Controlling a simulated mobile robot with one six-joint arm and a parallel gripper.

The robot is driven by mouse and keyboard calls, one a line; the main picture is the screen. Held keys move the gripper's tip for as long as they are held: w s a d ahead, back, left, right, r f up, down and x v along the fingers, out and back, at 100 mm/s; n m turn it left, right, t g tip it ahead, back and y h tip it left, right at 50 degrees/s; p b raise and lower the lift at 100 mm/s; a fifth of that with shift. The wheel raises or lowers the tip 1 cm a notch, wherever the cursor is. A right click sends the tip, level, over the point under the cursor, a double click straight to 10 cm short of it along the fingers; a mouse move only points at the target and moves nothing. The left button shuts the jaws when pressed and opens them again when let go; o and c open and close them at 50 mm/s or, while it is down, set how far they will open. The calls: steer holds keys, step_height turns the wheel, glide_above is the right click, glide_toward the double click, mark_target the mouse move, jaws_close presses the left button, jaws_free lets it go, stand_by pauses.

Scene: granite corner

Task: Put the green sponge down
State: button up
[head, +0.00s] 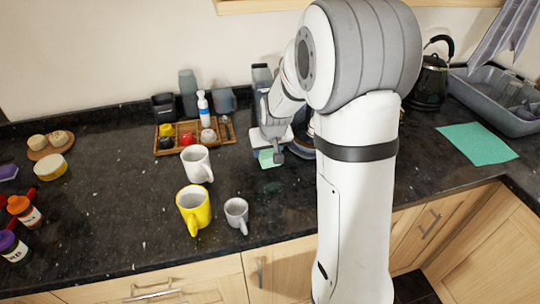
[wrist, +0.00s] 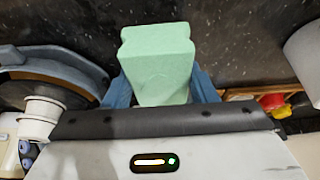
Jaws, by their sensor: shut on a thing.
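The green sponge (wrist: 158,60) is a pale green block with notched sides. In the wrist view it sits between the two blue fingers of my gripper (wrist: 160,92), which is shut on it. In the head view my gripper (head: 274,156) points down at the counter, right of the wooden tray, with a small part of the sponge (head: 267,159) showing below it. The dark speckled granite counter (head: 110,200) lies under it. I cannot tell whether the sponge touches the counter.
A wooden tray (head: 163,150) with small jars and a bottle stands left of my gripper. A white mug (head: 196,164), yellow mug (head: 193,208) and grey mug (head: 236,213) stand nearer the front. A green cloth (head: 477,144) lies right. The left-middle counter is bare.

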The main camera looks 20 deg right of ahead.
steer(key=shift+s+d+f, duration=0.1)
steer(key=shift+f, duration=1.55)
steer(key=shift+f, duration=0.15)
steer(key=o, duration=1)
